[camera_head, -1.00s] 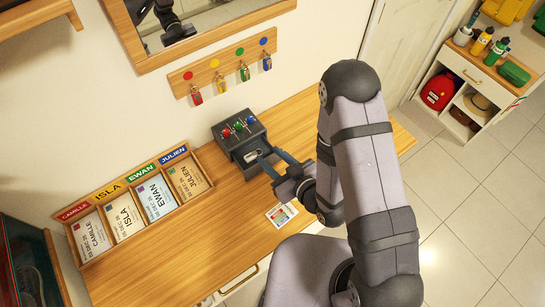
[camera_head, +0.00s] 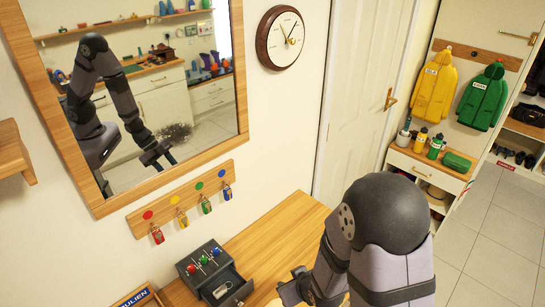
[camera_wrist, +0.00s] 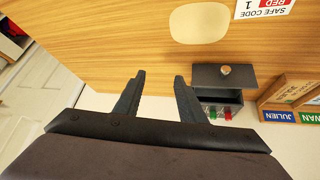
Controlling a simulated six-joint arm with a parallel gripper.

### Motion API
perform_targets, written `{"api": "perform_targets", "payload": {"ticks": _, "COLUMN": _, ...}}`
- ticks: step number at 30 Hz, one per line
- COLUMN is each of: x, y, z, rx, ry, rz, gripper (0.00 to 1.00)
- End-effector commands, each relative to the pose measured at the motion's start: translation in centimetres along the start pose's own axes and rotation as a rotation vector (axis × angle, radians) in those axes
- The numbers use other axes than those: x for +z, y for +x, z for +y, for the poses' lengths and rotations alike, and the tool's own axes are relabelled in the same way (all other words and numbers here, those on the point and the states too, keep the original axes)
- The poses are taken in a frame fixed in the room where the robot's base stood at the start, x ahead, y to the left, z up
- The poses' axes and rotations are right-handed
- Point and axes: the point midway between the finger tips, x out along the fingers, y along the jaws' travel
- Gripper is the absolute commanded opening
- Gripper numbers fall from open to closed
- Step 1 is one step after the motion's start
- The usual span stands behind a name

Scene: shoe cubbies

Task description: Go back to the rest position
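My gripper (camera_wrist: 155,92) is open in the wrist view, with nothing between its two dark fingers. In the head view only part of the gripper (camera_head: 296,290) shows, low in the picture to the right of the dark box; its fingertips are not clear there. The dark box (camera_head: 200,258) has red, green and blue knobs on top, and its drawer (camera_head: 238,292) is pulled out. A small pale object shows at the drawer, too small to name. In the wrist view the drawer (camera_wrist: 212,76) lies just right of my fingers, apart from them.
The wooden desk (camera_head: 290,225) carries the box. A safe code card (camera_wrist: 262,8) and a pale oval (camera_wrist: 200,22) show in the wrist view. Colored key tags hang from a wall rack (camera_head: 180,200) under the mirror (camera_head: 243,60). A white door (camera_head: 360,100) stands behind.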

Motion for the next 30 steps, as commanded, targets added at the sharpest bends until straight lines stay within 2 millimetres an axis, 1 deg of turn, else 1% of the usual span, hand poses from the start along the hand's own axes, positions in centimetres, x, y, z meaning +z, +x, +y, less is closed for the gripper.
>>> {"api": "perform_targets", "payload": {"ticks": 1, "x": 0.3, "y": -0.9, "z": 1.2, "rx": 0.024, "ry": 0.033, "rz": -0.04, "gripper": 0.37}}
{"api": "perform_targets", "payload": {"ticks": 3, "x": 1.4, "y": -2.3, "z": 2.4, "rx": 0.049, "ry": 0.081, "rz": -0.114, "gripper": 0.37}}
{"api": "perform_targets", "payload": {"ticks": 5, "x": 2.3, "y": -3.6, "z": 3.1, "rx": 0.066, "ry": 0.124, "rz": -0.177, "gripper": 0.37}}
{"api": "perform_targets", "payload": {"ticks": 7, "x": 3.4, "y": -5.4, "z": 3.9, "rx": 0.082, "ry": 0.18, "rz": -0.248, "gripper": 0.37}}
{"api": "perform_targets", "payload": {"ticks": 11, "x": 5.5, "y": -8.9, "z": 4.3, "rx": 0.095, "ry": 0.281, "rz": -0.373, "gripper": 0.37}}
{"api": "perform_targets", "payload": {"ticks": 15, "x": 7.4, "y": -12.4, "z": 3.9, "rx": 0.091, "ry": 0.376, "rz": -0.485, "gripper": 0.37}}
{"api": "perform_targets", "payload": {"ticks": 18, "x": 8.4, "y": -14.4, "z": 3.4, "rx": 0.083, "ry": 0.423, "rz": -0.542, "gripper": 0.37}}
{"api": "perform_targets", "payload": {"ticks": 21, "x": 9.0, "y": -15.7, "z": 3.0, "rx": 0.076, "ry": 0.454, "rz": -0.58, "gripper": 0.37}}
{"api": "perform_targets", "payload": {"ticks": 24, "x": 9.3, "y": -16.4, "z": 2.7, "rx": 0.071, "ry": 0.47, "rz": -0.602, "gripper": 0.37}}
{"api": "perform_targets", "payload": {"ticks": 30, "x": 9.4, "y": -16.6, "z": 2.6, "rx": 0.068, "ry": 0.475, "rz": -0.61, "gripper": 0.37}}
